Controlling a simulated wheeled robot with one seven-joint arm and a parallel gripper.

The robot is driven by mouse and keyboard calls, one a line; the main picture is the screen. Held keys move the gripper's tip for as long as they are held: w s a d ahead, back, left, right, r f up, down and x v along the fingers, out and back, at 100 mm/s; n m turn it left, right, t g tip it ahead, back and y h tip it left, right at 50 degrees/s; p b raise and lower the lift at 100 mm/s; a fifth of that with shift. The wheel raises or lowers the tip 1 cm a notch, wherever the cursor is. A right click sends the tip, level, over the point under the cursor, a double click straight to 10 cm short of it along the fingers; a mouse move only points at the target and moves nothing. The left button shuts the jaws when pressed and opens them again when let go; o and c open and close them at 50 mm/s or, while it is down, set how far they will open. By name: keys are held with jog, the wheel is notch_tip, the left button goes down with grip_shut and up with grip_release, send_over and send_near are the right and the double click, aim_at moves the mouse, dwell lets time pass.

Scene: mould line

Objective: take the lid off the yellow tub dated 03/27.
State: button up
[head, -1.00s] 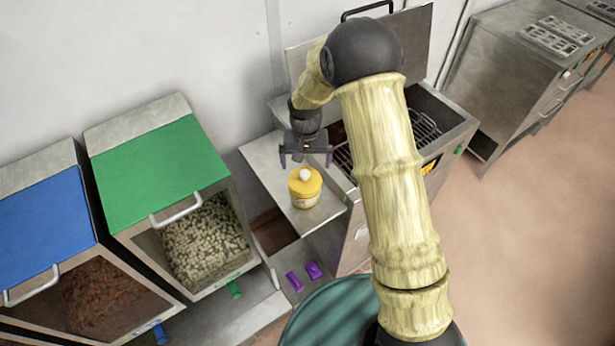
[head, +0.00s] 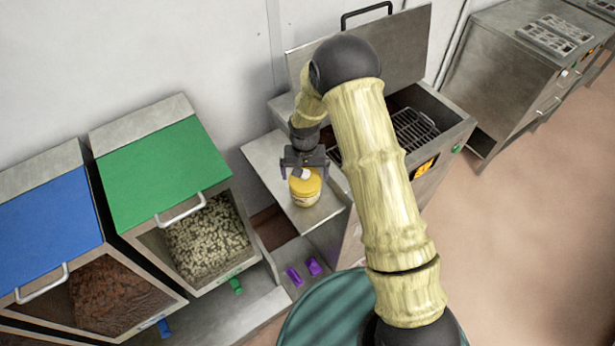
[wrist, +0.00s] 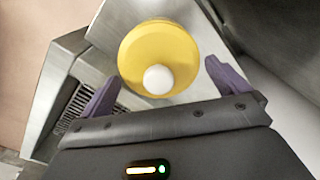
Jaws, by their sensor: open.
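The yellow tub (head: 306,197) stands upright on a metal side shelf (head: 271,161), with its yellow lid (head: 311,181) on and a white round knob on top. A pale label shows on its side, but I cannot read a date. In the wrist view the lid (wrist: 159,45) and the white knob (wrist: 158,80) show from above. My gripper (head: 304,174) is open, just above and behind the tub in the head view. In the wrist view its purple fingers (wrist: 158,88) stand apart either side of the knob, with nothing between them gripped.
An open metal vat with a wire rack (head: 413,130) and raised lid stands right of the shelf. Bins with a green lid (head: 160,172) and a blue lid (head: 45,226) stand left. Small purple pieces (head: 314,266) lie below the shelf. Open floor lies to the right.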

aim_at(305, 171)
jog(key=c, duration=0.7)
jog(key=shift+r, duration=0.1)
notch_tip(305, 171, up, 10)
jog(key=b, duration=0.3)
dwell(0.5)
